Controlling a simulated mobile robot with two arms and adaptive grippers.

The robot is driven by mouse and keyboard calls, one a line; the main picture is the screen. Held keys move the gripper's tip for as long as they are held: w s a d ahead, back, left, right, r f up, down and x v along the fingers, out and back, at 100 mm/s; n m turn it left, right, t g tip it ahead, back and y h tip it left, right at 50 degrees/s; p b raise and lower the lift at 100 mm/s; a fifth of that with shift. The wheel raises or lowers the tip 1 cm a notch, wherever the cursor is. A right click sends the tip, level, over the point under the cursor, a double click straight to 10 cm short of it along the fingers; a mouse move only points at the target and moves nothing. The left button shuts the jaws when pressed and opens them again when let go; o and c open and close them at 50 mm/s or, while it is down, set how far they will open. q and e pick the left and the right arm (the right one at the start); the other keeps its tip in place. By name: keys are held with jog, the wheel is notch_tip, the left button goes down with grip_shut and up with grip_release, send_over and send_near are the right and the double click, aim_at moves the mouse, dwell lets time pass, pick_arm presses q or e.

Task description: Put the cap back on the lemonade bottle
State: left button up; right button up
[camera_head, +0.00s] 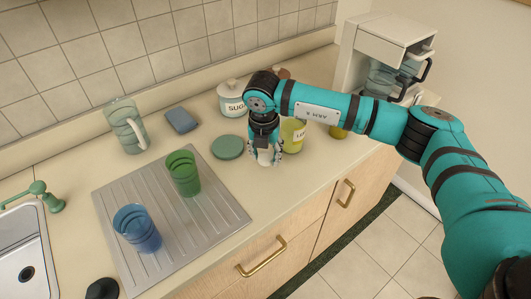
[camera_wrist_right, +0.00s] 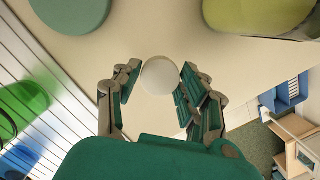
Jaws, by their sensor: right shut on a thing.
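My right gripper (camera_head: 264,156) points down above the counter, just in front of the lemonade bottle. It is shut on a small round white cap, which shows between the fingertips in the right wrist view (camera_wrist_right: 160,75). The yellow-green lemonade bottle (camera_head: 292,136) stands upright, close to the right of the gripper, its label partly visible and its top hidden behind my right arm. In the wrist view the bottle (camera_wrist_right: 262,14) is at the top right, apart from the fingers. My left gripper is not in view.
A round green disc (camera_head: 227,147) lies left of my right gripper. The sugar jar (camera_head: 232,99) stands behind. A green glass (camera_head: 183,173) and a blue glass (camera_head: 137,229) stand on the ribbed drainboard (camera_head: 205,215). Bare counter lies in front of the gripper.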

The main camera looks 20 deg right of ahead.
jog(key=s+a+b, duration=0.1)
jog(key=s, duration=0.2)
jog(key=s+a+b, duration=0.1)
jog(key=s, duration=0.3)
jog(key=s+a+r+b, duration=0.1)
jog(key=s, duration=0.3)
jog(key=shift+s+a, duration=0.25)
jog(key=shift+a, duration=0.1)
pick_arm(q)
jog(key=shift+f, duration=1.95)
pick_arm(e)
jog(key=shift+s+a+r, duration=0.15)
jog(key=shift+s, duration=0.55)
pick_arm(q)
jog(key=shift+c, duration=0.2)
